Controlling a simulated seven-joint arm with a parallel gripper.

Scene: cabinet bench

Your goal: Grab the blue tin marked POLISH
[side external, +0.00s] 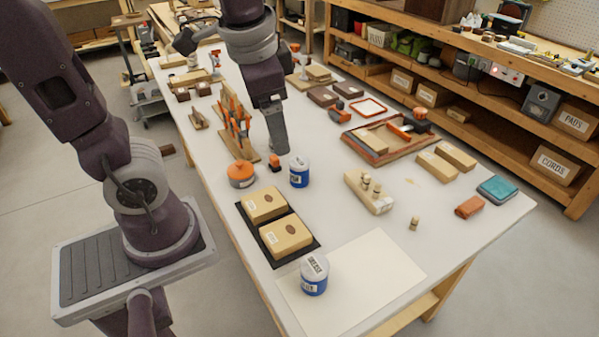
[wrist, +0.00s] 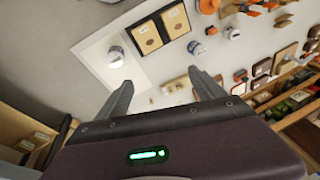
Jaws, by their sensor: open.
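Two blue tins with whitish lids stand on the white table. One blue tin (side external: 299,171) is mid-table, just right of my gripper in the side view; its lettering is too small to read. The other blue tin (side external: 314,276) stands on a pale sheet near the front; its lid lettering looks like GREASE, but is not clear. In the wrist view, the mid-table tin (wrist: 196,48) is beyond the fingers, and the tin on the sheet (wrist: 115,56) is at upper left. My gripper (wrist: 163,88) is open and empty above the table; it also shows in the side view (side external: 279,146).
A black tray (side external: 274,263) with two tan boxes lies between the tins. An orange-lidded pot (side external: 241,174) and orange clamps (side external: 234,122) stand left of the mid-table tin. A wooden block with pegs (side external: 369,192) lies to its right. Bare tabletop separates them.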

